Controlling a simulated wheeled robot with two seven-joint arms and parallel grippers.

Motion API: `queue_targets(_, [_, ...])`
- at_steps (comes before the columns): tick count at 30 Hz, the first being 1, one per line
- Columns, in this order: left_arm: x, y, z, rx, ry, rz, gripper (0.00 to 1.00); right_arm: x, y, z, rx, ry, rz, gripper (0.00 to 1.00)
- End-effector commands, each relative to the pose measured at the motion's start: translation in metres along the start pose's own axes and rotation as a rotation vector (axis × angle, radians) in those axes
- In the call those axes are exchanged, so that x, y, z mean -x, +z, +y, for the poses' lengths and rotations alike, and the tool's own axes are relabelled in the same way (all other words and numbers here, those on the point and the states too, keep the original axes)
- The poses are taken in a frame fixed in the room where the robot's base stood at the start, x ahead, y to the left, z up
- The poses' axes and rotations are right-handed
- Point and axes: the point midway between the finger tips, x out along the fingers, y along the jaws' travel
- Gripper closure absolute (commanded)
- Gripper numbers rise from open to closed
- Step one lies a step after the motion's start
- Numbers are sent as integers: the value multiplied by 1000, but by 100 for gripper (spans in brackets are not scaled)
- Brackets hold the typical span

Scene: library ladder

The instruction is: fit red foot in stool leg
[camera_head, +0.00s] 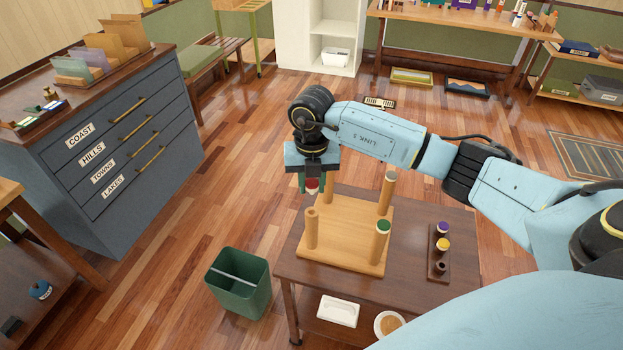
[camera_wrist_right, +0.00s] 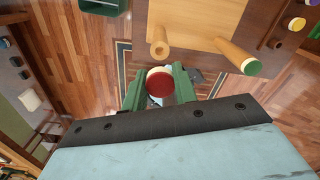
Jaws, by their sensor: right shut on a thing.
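The wooden stool (camera_head: 345,245) lies upside down on a small dark table, its legs pointing up. The front right leg (camera_head: 381,246) carries a green foot (camera_head: 383,227). The back left leg is largely hidden behind my gripper. My right gripper (camera_head: 312,186) is shut on the red foot (camera_head: 312,187), above the stool's back left side. In the wrist view the red foot (camera_wrist_right: 160,84) sits between green fingers, apart from the bare leg (camera_wrist_right: 160,42). My left gripper is out of view.
A dark holder (camera_head: 432,265) with a purple foot (camera_head: 442,228) and a yellow foot (camera_head: 442,245) stands right of the stool. A green bin (camera_head: 240,287) is on the floor to the left. A white dish and a bowl sit on the table's lower shelf.

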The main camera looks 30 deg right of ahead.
Motion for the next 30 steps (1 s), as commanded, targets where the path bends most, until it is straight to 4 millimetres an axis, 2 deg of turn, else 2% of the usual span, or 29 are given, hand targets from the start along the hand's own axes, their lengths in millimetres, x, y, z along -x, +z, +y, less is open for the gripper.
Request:
queue_targets(18, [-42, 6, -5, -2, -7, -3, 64, -54, 0, 0, 4, 1, 1, 93])
queue_targets(24, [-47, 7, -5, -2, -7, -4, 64, -62, 0, 0, 5, 0, 1, 93])
queue_targets(30, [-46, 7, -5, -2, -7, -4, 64, -62, 0, 0, 5, 0, 0, 93])
